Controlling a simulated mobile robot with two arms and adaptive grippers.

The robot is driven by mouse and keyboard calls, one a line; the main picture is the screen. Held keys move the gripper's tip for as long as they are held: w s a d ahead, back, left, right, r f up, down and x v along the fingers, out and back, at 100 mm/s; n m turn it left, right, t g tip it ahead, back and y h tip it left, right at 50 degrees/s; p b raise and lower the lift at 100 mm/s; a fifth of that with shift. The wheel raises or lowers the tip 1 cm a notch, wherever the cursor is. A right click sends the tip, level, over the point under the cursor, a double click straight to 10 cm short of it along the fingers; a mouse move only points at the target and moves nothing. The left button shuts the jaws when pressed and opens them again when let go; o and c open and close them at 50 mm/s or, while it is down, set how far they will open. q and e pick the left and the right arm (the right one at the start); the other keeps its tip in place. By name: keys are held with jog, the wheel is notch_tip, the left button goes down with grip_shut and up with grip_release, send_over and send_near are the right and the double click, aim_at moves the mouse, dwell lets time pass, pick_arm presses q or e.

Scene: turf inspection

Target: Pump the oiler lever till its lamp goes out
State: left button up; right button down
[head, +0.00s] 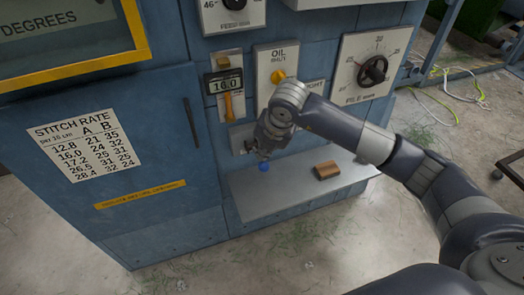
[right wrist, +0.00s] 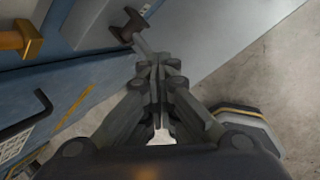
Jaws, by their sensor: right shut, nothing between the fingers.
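A small blue knob (head: 264,166) shows just below the gripper in the head view. My left gripper is out of view.
A counter reading 16.0 (head: 225,85) has an orange handle (head: 228,106) below it, left of the gripper. A grey shelf (head: 300,190) juts out below, with a brown block (head: 326,170) on it. A dial (head: 373,70) is at right. Cables lie on the floor.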

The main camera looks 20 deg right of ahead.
aim_at(261, 104)
jog(key=r, duration=0.1)
jog(key=w+r+p, duration=0.1)
jog(key=r, duration=0.1)
jog(key=shift+w+r, duration=0.2)
jog(key=shift+w, duration=0.15)
jog(key=shift+r+p, duration=0.15)
jog(key=shift+p, duration=0.15)
jog(key=r, duration=0.1)
jog(key=w+r+p, duration=0.1)
jog(key=r, duration=0.1)
jog(key=w+r+p, duration=0.1)
jog(key=shift+a+r, duration=0.1)
jog(key=shift+r, duration=0.05)
dwell(0.4)
dwell(0.4)
